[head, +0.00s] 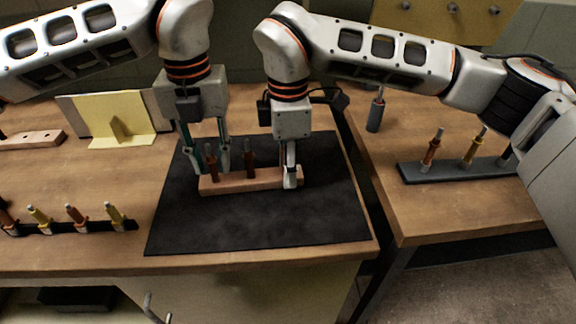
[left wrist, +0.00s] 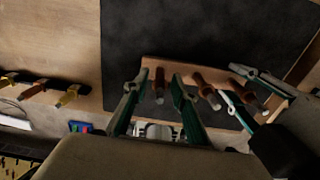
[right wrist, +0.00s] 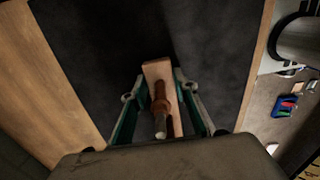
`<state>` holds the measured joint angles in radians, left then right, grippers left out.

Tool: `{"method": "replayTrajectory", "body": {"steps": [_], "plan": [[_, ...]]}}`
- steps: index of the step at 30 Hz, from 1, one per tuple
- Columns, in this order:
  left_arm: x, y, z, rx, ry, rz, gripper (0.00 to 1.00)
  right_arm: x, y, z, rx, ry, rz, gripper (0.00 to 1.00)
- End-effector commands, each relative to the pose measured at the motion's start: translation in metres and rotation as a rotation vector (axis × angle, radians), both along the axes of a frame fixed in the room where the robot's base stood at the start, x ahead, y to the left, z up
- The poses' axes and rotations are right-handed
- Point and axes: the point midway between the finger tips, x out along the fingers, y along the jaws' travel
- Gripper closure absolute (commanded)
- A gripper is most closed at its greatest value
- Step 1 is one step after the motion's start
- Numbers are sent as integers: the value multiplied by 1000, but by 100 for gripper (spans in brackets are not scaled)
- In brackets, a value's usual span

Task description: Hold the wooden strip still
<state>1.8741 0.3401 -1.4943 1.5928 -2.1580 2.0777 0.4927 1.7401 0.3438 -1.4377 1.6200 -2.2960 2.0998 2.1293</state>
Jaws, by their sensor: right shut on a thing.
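The wooden strip (head: 235,184) lies on the black mat (head: 220,226), with several copper-coloured fasteners standing in it. My right gripper (head: 291,180) is shut on the strip's right end. In the right wrist view its fingers flank the strip (right wrist: 156,70) and a copper fastener (right wrist: 159,102). My left gripper (head: 210,166) is open over the strip's left end. In the left wrist view its fingers stand apart on either side of the leftmost fastener (left wrist: 158,84), with a gap visible on both sides. Another fastener (head: 250,160) stands between the two grippers.
A dark rail with yellow and copper fasteners (head: 76,217) lies at the left front. A yellow angled bracket (head: 118,130) and a drilled wooden block (head: 32,139) stand at the back left. On the right table are a fastener rack (head: 455,170) and a grey cylinder (head: 376,112). The mat's front is clear.

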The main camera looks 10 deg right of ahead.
Motion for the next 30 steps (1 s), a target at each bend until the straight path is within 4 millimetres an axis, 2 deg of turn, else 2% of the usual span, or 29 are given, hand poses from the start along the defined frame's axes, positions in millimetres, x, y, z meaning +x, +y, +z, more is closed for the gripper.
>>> {"method": "replayTrajectory", "body": {"steps": [7, 19, 22, 30], "plan": [[0, 0, -21, -1, 0, 0, 74, 0, 0, 0, 0, 0, 1, 95], [0, 0, -25, 0, 0, 0, 74, 0, 0, 0, 0, 0, 1, 95], [0, 0, -25, 0, 0, 0, 100, 0, 0, 0, 0, 0, 1, 95], [0, 0, -24, -1, -1, 0, 100, 0, 0, 0, 0, 0, 1, 95]]}}
